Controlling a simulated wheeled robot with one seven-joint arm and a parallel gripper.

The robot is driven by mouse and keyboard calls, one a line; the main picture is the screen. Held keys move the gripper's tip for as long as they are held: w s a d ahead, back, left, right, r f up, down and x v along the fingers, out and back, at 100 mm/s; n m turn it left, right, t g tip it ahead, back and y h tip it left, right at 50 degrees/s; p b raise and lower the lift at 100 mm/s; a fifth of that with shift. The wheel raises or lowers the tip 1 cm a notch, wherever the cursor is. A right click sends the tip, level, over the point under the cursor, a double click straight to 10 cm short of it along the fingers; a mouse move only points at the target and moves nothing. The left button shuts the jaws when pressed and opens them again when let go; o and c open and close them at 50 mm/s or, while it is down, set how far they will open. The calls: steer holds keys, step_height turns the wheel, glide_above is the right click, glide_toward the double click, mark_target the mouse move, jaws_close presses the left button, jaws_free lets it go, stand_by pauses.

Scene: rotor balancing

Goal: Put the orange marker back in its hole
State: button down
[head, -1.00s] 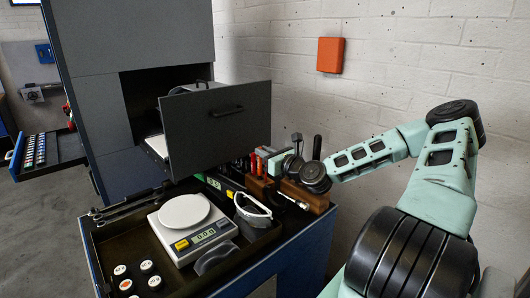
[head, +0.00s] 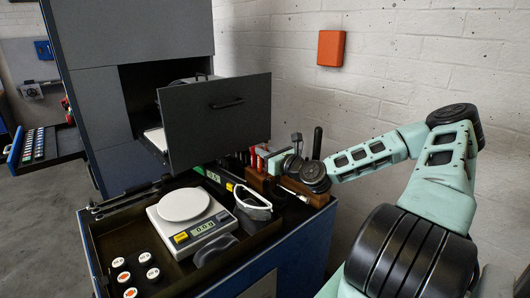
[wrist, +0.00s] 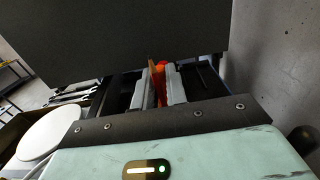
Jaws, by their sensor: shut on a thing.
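My gripper (wrist: 160,90) is shut on a narrow orange thing, which looks like the orange marker (wrist: 155,72), seen between the two grey fingers in the wrist view. In the head view my gripper (head: 284,160) is low over the back right of the bench, close to a wooden block (head: 257,183). The marker's lower end and its hole are hidden from me. I cannot tell whether the marker touches the block.
An open grey drawer (head: 215,118) juts out above and left of my gripper; its dark front fills the top of the wrist view. A scale (head: 205,228), safety glasses (head: 252,201) and several round weights (head: 124,277) sit in the bench tray. The wall is close behind.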

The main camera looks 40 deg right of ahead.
steer(key=c, duration=1.3)
jaws_free()
steer(key=shift+c, duration=0.2)
steer(key=s+a+p, duration=0.1)
steer(key=s+p, duration=0.5)
steer(key=s, duration=1.1)
steer(key=shift+s, duration=0.2)
